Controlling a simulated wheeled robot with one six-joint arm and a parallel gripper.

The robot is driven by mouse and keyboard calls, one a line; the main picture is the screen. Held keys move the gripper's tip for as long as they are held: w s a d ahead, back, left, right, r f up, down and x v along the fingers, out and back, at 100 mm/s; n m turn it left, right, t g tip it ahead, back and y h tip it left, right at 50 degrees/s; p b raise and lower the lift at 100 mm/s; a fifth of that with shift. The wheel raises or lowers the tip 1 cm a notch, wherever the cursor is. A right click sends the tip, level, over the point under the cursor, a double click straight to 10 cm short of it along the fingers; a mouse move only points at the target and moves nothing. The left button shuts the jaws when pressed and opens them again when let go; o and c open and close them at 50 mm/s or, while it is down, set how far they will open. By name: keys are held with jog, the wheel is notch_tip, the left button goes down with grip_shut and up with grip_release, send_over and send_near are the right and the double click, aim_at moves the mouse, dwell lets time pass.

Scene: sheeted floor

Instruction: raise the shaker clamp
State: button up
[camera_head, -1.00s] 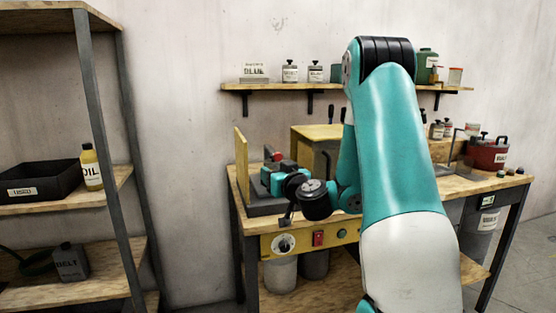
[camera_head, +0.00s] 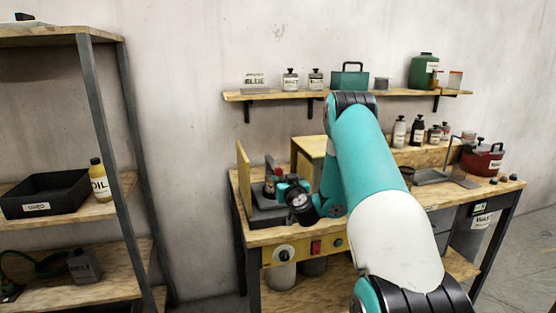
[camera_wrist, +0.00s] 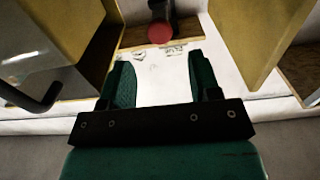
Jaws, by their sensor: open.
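The shaker (camera_head: 268,212) stands at the left end of the workbench, with a grey base and a yellow upright panel on its left. In the wrist view, a round red knob (camera_wrist: 160,33) on a dark stem, seemingly the clamp handle, lies just beyond my fingertips. My gripper (camera_wrist: 160,75) is open and empty. Its two green fingers point toward the knob, which sits roughly centred between them and apart from them. In the head view my wrist hides most of the gripper.
Yellow panels (camera_wrist: 245,40) flank the wrist view, with a black bent handle (camera_wrist: 40,98) at left. A yellow box (camera_head: 308,147) stands behind the shaker. A grey tray (camera_head: 432,176) and red canister (camera_head: 482,160) sit at the bench's right. A wall shelf (camera_head: 390,94) hangs above.

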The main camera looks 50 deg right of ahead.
aim_at(279, 172)
jog(key=p+x, duration=0.6)
jog(key=p, duration=0.2)
jog(key=shift+w+r, duration=0.15)
jog(key=shift+w, duration=0.2)
jog(key=shift+w+d+p, duration=0.3)
jog(key=shift+w+d, duration=0.15)
jog(key=shift+w, duration=0.1)
